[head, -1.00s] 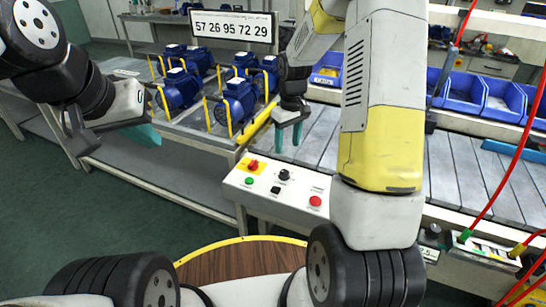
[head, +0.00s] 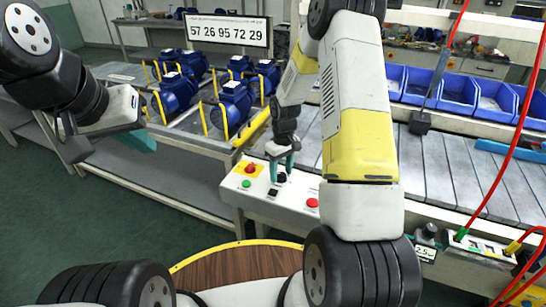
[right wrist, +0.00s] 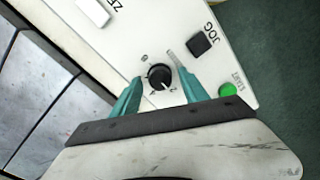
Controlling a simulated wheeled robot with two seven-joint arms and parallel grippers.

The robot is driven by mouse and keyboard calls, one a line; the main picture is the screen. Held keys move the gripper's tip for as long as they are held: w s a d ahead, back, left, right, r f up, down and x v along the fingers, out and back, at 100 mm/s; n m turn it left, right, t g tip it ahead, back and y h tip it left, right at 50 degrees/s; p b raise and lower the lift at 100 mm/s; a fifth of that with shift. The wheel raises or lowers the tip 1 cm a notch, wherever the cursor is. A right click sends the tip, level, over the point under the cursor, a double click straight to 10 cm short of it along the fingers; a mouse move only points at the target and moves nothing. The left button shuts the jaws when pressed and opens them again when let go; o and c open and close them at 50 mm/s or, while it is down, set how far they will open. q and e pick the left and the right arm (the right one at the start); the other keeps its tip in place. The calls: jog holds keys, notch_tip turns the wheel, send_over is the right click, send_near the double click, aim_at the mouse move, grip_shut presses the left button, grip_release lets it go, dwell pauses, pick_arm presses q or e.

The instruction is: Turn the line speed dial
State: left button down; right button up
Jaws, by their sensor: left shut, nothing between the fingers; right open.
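The line speed dial (right wrist: 160,76) is a round black knob with a white pointer mark on a white control panel (head: 296,199). My right gripper (head: 281,166) is over the panel, pointing down with its teal fingers open. In the right wrist view, the fingertips lie on either side of the dial, with a gap on each side. Contact cannot be made out. In the head view the dial (head: 281,178) shows low between the fingers. My left gripper (head: 142,142) is shut and empty, away at the left.
Close to the dial are a black JOG button (right wrist: 198,44) and a green button (right wrist: 227,89). A red button (head: 312,203) and a red knob on yellow (head: 250,168) are also on the panel. Blue pumps (head: 236,103) stand behind it at the left. Red hoses (head: 515,150) hang at the right.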

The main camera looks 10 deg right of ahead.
grip_shut()
jog(key=shift+m, duration=0.3)
jog(key=m, duration=1.1)
dwell(0.7)
